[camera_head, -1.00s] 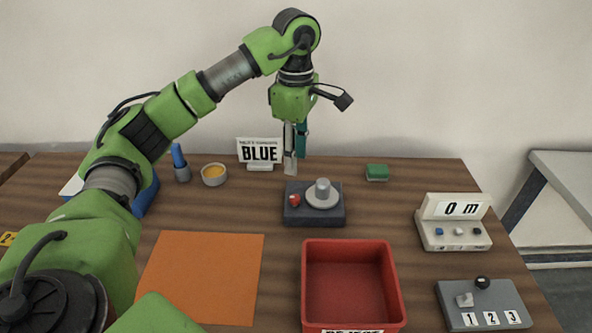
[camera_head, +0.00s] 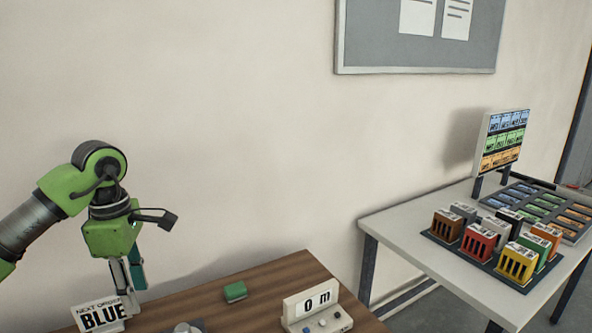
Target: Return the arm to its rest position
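My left arm comes in from the left edge and bends down at a green wrist joint. My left gripper (camera_head: 128,287) hangs over the back left of the wooden table, beside the white "BLUE" sign (camera_head: 100,315). A grey finger points down. A small teal piece (camera_head: 137,268) shows right behind or beside the finger; I cannot tell whether it is held. The gap between the fingers cannot be made out. My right gripper is not in view.
The wooden table (camera_head: 262,297) carries a green block (camera_head: 235,291) and a white "0 m" display box (camera_head: 318,308). A grey side table (camera_head: 410,245) at right holds several coloured slotted boxes (camera_head: 480,243), a card tray (camera_head: 545,207) and a label board (camera_head: 503,140). A notice board (camera_head: 420,50) hangs above.

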